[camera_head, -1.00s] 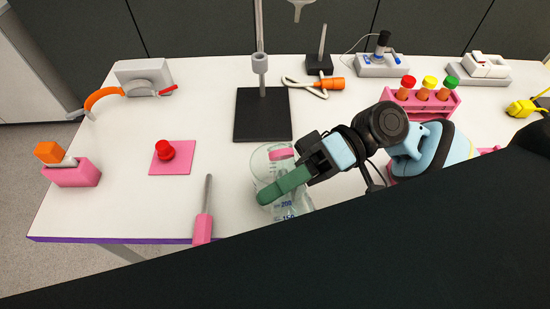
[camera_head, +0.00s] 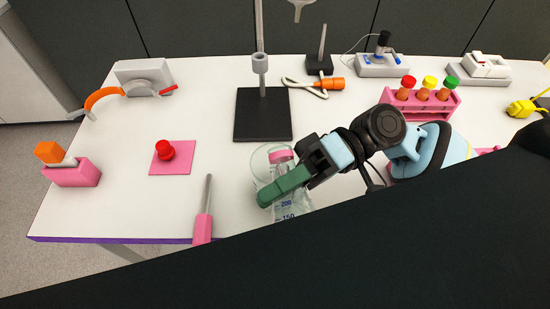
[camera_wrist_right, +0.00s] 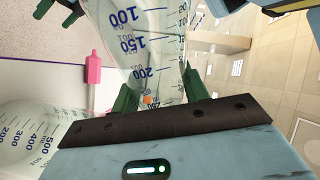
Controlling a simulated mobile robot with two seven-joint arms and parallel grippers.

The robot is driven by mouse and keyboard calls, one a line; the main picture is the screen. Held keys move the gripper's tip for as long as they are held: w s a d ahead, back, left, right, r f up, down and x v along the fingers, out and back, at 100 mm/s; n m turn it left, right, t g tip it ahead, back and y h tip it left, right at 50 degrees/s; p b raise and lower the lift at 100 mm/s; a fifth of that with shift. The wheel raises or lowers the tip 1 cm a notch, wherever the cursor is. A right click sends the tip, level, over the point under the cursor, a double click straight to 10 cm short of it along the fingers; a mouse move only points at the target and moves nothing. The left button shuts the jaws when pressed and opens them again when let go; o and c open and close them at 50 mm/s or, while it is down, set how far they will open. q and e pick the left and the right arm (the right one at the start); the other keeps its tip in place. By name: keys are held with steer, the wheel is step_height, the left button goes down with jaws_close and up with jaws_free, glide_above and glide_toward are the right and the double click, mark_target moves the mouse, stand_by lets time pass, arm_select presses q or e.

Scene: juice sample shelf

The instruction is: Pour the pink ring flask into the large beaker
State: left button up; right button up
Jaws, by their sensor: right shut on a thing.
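In the right wrist view the flask (camera_wrist_right: 145,45) is between the green fingers (camera_wrist_right: 158,92). The large beaker (camera_head: 261,160) is clear, partly hidden behind the flask and gripper; it seems to be the marked glass at lower left of the wrist view (camera_wrist_right: 30,140). My left gripper (camera_wrist_right: 58,12) shows its spread green fingertips only there.
A pink-handled tool (camera_head: 203,225) lies left of the flask. The black stand base (camera_head: 263,125) is behind the beaker. A red button on a pink pad (camera_head: 172,168) lies further left. A pink tube rack (camera_head: 430,107) stands right, behind my right arm. Bare table lies between pad and stand.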

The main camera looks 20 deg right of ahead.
steer(key=shift+w+r, duration=0.15)
steer(key=shift+r, duration=0.05)
stand_by(0.4)
steer(key=shift+w+r+m, duration=0.2)
steer(key=shift+w+m, duration=0.1)
steer(key=shift+m, duration=0.3)
steer(key=shift+w+r+g, duration=0.15)
steer(key=shift+g, duration=0.15)
stand_by(0.5)
steer(key=shift+d+r+m+y, duration=0.1)
steer(key=shift+r+m+y, duration=0.05)
steer(key=shift+m+y, duration=0.2)
stand_by(0.5)
steer(key=shift+r+m, duration=0.1)
steer(key=shift+m, duration=0.15)
stand_by(0.5)
steer(key=shift+r+p, duration=0.1)
steer(key=shift+p, duration=0.2)
stand_by(0.7)
